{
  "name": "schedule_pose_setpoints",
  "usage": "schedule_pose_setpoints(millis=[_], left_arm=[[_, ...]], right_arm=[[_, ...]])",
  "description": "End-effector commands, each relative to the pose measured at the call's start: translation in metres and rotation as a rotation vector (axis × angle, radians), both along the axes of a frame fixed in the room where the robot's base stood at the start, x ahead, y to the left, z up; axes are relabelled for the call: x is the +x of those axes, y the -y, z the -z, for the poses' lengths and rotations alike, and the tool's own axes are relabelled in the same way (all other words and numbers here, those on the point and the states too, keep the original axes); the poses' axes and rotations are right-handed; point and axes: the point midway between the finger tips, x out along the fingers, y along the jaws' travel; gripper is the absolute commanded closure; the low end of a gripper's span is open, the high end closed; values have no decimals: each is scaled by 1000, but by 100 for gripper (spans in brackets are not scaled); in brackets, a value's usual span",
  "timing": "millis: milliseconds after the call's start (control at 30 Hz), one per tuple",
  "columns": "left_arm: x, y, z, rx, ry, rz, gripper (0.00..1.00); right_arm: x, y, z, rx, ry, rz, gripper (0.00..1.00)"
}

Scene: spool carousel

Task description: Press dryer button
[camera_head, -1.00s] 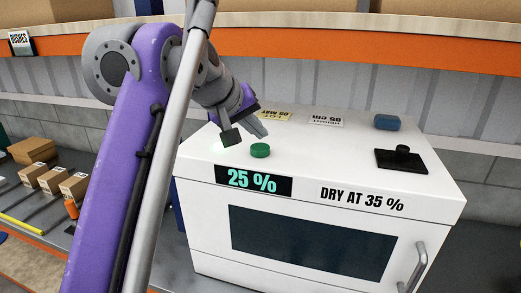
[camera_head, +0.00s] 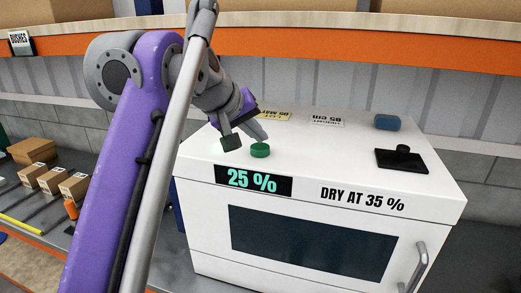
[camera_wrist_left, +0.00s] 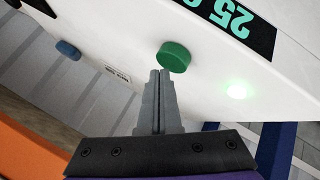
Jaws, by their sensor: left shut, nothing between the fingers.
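The green dryer button (camera_head: 260,150) is a round knob on top of the white dryer (camera_head: 190,200), behind the display (camera_head: 252,180) reading 25 %. My left gripper (camera_head: 232,142) is above the dryer top, just left of the button in the head view. In the left wrist view its fingers (camera_wrist_left: 160,78) are closed together and empty, with the tips beside the green button (camera_wrist_left: 174,57). I cannot tell whether they touch it. A label on the dryer front reads DRY AT 35 % (camera_head: 362,198). My right gripper is not in view.
On the dryer top lie a blue block (camera_head: 387,122), a black stamp-like object on a dark pad (camera_head: 402,158) and paper labels (camera_head: 326,119). An orange-edged shelf (camera_head: 350,44) runs behind. Small cardboard boxes (camera_head: 52,179) stand at left.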

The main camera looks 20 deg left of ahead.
Motion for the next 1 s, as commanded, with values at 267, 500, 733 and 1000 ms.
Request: schedule_pose_setpoints(millis=[267, 500, 733, 1000], left_arm=[[0, 0, 3, 0, 0, 0, 100], [0, 0, 6, 0, 0, 0, 100], [0, 0, 9, 0, 0, 0, 100], [0, 0, 11, 0, 0, 0, 100]], right_arm=[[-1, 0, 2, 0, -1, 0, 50], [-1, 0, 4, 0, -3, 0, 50], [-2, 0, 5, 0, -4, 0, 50], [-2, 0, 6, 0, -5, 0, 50]])
